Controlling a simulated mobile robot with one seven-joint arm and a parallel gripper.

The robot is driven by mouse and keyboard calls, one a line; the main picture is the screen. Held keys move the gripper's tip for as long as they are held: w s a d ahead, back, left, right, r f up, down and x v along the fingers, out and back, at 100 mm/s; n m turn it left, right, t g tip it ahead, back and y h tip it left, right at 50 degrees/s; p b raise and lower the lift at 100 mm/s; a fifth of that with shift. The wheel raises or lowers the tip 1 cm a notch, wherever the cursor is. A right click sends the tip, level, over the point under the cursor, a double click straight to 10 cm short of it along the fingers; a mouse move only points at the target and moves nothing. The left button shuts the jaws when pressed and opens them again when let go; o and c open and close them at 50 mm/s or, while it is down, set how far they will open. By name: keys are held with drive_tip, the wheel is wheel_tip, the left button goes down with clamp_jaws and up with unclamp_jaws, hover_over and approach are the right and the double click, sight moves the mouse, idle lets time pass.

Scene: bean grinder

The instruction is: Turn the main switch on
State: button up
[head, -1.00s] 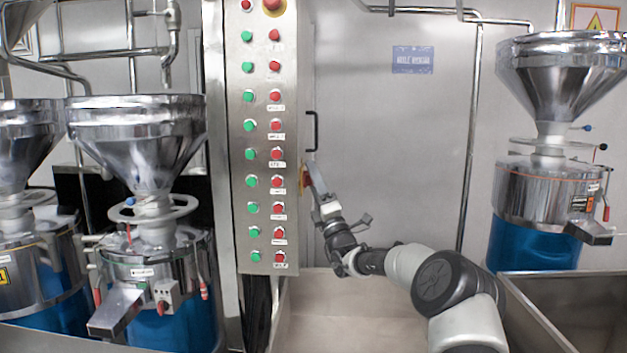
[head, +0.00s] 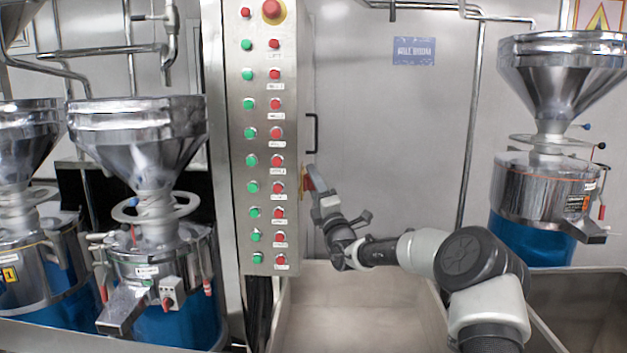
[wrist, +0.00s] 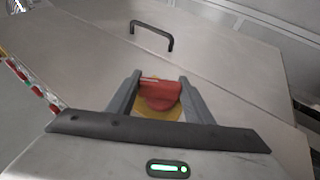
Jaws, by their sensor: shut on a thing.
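The main switch (wrist: 160,94) is a red knob on a yellow plate, on the side face of the steel control cabinet. In the wrist view my gripper (wrist: 158,82) has one finger on each side of the red knob and is shut on it. In the head view the switch (head: 308,181) shows as a small red and yellow patch at the cabinet's right side. My gripper (head: 314,180) reaches it there from the right, and its fingertips are hard to make out.
The cabinet front (head: 264,140) carries rows of green and red buttons and a red emergency button (head: 271,10). A black handle (head: 313,132) sits above the switch. Steel bins (head: 360,310) stand below my arm. Grinders with hoppers (head: 140,125) stand at left and right.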

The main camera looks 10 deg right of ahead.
drive_tip(key=o, duration=1)
drive_tip(key=shift+o, duration=0.2)
drive_tip(key=b+v, duration=0.1)
drive_tip(key=v, duration=1.6)
drive_tip(key=shift+s, duration=0.2)
drive_tip(key=shift+d, duration=0.15)
